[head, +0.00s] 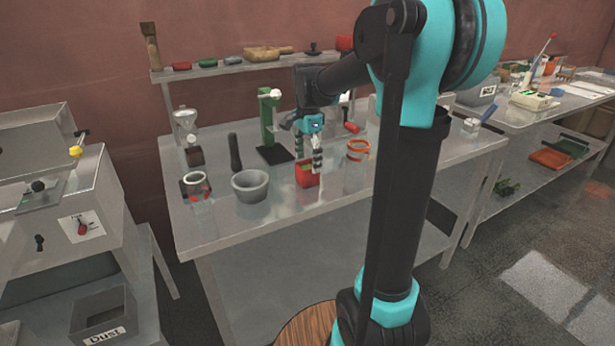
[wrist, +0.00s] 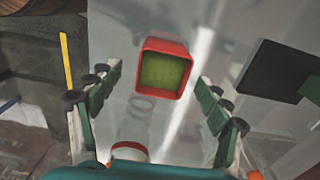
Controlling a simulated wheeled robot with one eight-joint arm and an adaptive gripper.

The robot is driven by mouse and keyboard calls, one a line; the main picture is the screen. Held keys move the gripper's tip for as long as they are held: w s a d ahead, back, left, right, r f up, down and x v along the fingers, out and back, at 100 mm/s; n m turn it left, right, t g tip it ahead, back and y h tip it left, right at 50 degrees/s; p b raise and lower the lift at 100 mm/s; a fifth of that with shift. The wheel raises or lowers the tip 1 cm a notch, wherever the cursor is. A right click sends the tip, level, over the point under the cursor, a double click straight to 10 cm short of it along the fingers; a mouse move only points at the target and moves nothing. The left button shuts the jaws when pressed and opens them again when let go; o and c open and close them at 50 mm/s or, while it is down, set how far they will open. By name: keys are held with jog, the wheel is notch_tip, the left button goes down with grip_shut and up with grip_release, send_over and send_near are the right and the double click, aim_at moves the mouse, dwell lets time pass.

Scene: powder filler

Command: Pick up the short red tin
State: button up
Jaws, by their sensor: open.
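A short red square tin (head: 306,177), open at the top, stands on the metal workbench. The wrist view shows the red tin (wrist: 148,92) from above, with a green inside. My gripper (head: 309,156) points down over the tin with its fingers spread. In the wrist view my gripper (wrist: 161,76) has one finger to the left of the tin and one to the right, with gaps on both sides. It holds nothing.
A grey mortar (head: 250,186) stands to the left. A green stand on a black base (head: 274,155) is behind. The bench front (head: 290,210) is clear.

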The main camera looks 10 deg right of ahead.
jog(key=shift+w+f, duration=0.15)
jog(key=shift+f, duration=1.8)
jog(key=shift+c, duration=0.4)
jog(key=c, duration=1.3)
jog(key=shift+r, duration=0.1)
